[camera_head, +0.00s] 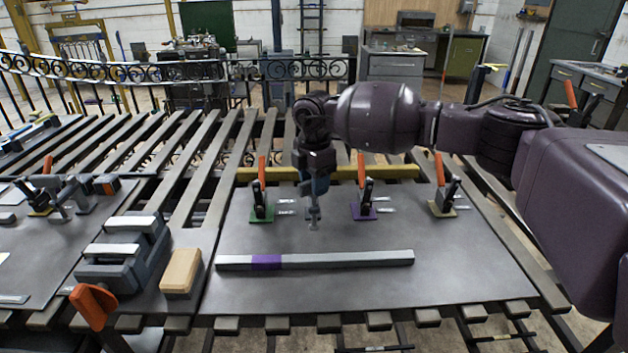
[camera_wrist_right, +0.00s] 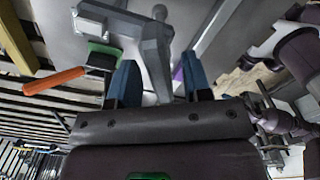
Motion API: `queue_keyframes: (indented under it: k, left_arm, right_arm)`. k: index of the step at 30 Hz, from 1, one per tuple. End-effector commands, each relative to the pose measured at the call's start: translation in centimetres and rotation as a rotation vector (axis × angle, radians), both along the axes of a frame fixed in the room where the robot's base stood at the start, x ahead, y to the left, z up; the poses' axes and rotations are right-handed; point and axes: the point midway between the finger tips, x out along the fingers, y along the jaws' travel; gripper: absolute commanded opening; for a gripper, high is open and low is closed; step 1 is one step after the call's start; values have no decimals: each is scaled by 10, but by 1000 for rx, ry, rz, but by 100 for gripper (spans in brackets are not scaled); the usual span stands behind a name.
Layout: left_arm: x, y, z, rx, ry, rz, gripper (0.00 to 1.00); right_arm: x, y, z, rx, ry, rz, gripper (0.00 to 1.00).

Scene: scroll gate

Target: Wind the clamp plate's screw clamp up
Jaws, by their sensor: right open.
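The grey clamp plate (camera_head: 440,285) lies on the slatted table. A grey screw clamp (camera_head: 313,214) stands near its back edge, between the green-based and purple-based toggle clamps; its upper part is hidden by my right gripper in the head view. My right gripper (camera_head: 314,187) points down over it. In the right wrist view my right gripper (camera_wrist_right: 161,82) is open, its blue fingers on either side of the screw clamp's grey post (camera_wrist_right: 157,65). A gap shows beside the post; I cannot tell whether either finger touches it. My left gripper is out of view.
Toggle clamps with orange handles stand close by: green (camera_head: 262,205), purple (camera_head: 363,203) and yellow (camera_head: 444,203). A grey bar with a purple band (camera_head: 340,259) lies in front. A vise (camera_head: 125,255) and a wooden block (camera_head: 181,271) are at left. The plate's front right is clear.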

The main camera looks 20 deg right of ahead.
Motion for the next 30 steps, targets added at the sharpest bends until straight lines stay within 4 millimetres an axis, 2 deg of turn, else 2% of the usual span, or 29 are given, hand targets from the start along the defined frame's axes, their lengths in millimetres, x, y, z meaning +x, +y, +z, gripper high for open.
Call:
queue_keyframes:
  k: [4,12,13,22,30]
  left_arm:
    - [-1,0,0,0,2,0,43]
    - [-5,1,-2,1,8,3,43]
    - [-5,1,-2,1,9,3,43]
    - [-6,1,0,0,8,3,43]
    - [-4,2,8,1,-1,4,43]
  right_arm:
    - [0,0,0,0,0,0,43]
    - [0,0,0,0,0,0,2]
    - [0,0,0,0,0,0,0]
    - [0,0,1,0,-1,32,0]
    - [0,0,4,0,-3,183,0]
